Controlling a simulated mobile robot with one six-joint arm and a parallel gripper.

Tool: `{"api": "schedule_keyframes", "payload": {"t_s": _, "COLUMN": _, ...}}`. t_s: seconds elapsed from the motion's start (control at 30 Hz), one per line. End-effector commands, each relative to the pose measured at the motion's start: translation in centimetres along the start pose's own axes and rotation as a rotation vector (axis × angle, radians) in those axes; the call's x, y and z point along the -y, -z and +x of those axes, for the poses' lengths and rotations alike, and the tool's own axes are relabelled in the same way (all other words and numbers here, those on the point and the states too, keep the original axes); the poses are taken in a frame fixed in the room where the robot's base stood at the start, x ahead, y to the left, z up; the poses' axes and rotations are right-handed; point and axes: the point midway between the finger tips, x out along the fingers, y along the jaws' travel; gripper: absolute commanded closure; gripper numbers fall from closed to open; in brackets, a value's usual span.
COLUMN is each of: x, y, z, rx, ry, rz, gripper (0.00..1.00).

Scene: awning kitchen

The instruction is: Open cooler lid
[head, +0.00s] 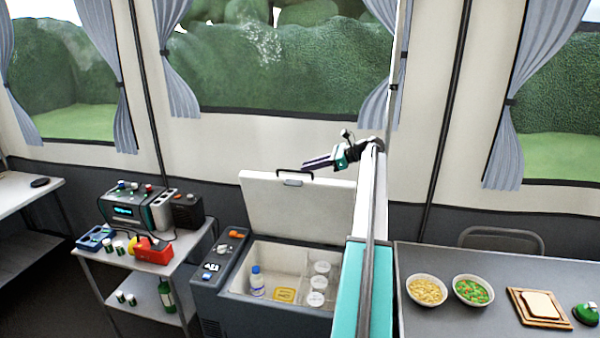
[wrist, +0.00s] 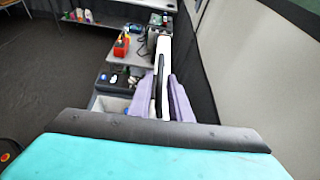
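The cooler (head: 275,318) stands on the floor in the middle of the head view. Its white lid (head: 300,210) is raised and leans back, with a black handle (head: 295,179) at its top edge. The open inside shows. My gripper (head: 308,164) is just above the lid's top edge, right by the handle; contact cannot be told. In the wrist view the lid (wrist: 164,55) shows nearly edge-on, beyond my gripper (wrist: 166,98). Its purple fingers are apart, with nothing clearly held between them.
Inside the cooler are a blue-capped bottle (head: 257,282), a yellow container (head: 284,295) and several white-lidded jars. A trolley (head: 90,262) with a radio and a red box stands left. A grey table (head: 450,260) with two bowls stands right. The tent wall is close behind.

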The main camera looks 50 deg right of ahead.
Motion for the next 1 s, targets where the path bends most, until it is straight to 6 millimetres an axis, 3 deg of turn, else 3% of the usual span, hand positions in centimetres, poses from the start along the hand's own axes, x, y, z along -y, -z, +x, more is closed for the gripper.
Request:
{"api": "schedule_keyframes", "payload": {"t_s": 0.2, "x": 0.1, "y": 0.2, "z": -3.3, "rx": 0.000, "ry": 0.003, "rz": 0.001, "gripper": 0.82}}
{"api": "schedule_keyframes", "payload": {"t_s": 0.4, "x": 0.1, "y": 0.1, "z": -4.9, "rx": -0.001, "ry": 0.003, "rz": 0.001, "gripper": 0.82}}
{"api": "schedule_keyframes", "payload": {"t_s": 0.77, "x": 0.1, "y": 0.1, "z": -5.2, "rx": -0.001, "ry": 0.003, "rz": 0.002, "gripper": 0.82}}
{"api": "schedule_keyframes", "payload": {"t_s": 0.87, "x": 0.1, "y": 0.1, "z": -5.2, "rx": -0.001, "ry": 0.003, "rz": 0.001, "gripper": 0.99}}
{"api": "schedule_keyframes", "payload": {"t_s": 1.0, "x": -0.1, "y": 0.5, "z": -4.7, "rx": -0.005, "ry": 0.000, "rz": -0.002, "gripper": 1.00}}
